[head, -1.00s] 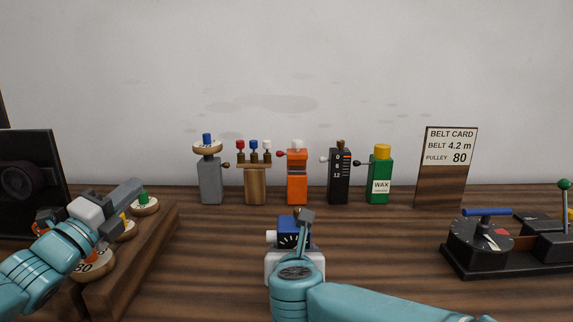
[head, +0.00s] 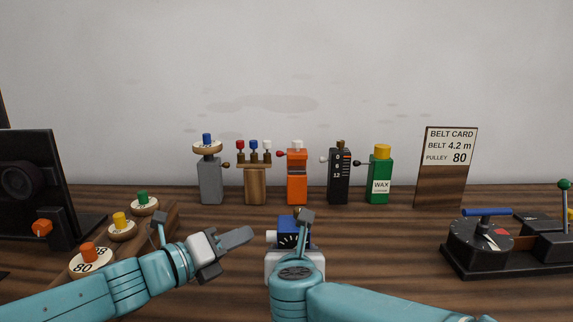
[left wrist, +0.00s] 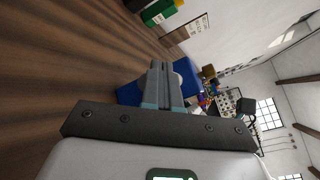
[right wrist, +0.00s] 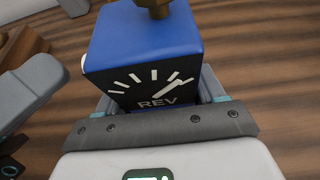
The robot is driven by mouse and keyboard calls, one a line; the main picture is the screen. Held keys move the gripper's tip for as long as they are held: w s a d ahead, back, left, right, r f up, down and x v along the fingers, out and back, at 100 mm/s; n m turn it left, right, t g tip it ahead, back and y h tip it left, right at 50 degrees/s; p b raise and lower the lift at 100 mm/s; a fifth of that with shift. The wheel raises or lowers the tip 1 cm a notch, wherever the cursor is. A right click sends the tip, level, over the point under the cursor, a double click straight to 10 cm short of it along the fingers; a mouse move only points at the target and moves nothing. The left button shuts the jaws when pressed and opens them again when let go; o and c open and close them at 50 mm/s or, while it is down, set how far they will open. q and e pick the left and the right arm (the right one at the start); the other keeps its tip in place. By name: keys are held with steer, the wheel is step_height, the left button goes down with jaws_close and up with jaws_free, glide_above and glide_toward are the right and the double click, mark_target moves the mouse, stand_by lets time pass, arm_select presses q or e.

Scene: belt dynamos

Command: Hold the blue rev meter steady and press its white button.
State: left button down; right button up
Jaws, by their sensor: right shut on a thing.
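The blue rev meter (head: 287,240) stands upright on the table in the middle of the head view. Its dial face marked REV (right wrist: 140,88) shows in the right wrist view, with a dark knob on top. Its white button (head: 271,237) sticks out of the left side. My right gripper (head: 294,252) is shut on the meter, with fingers on both sides of it. My left gripper (head: 250,233) is shut and empty, its tips a little left of the button, apart from it. In the left wrist view the closed fingers (left wrist: 161,70) point at the blue meter (left wrist: 186,72).
A wooden rack with numbered pulleys (head: 91,260) is at left, beside a black device (head: 35,180). A belt card (head: 446,165) and black crank base (head: 480,250) are at right.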

mark_target(272, 236)
arm_select(q)
steer(key=shift+d, duration=1.2)
arm_select(e)
steer(key=shift+f, duration=0.2)
arm_select(q)
steer(key=shift+d, duration=0.1)
stand_by(0.8)
steer(key=shift+d, duration=0.4)
arm_select(e)
steer(key=shift+a, duration=0.15)
steer(key=shift+s, duration=0.1)
arm_select(q)
steer(key=shift+f, duration=0.1)
steer(key=shift+a, duration=0.25)
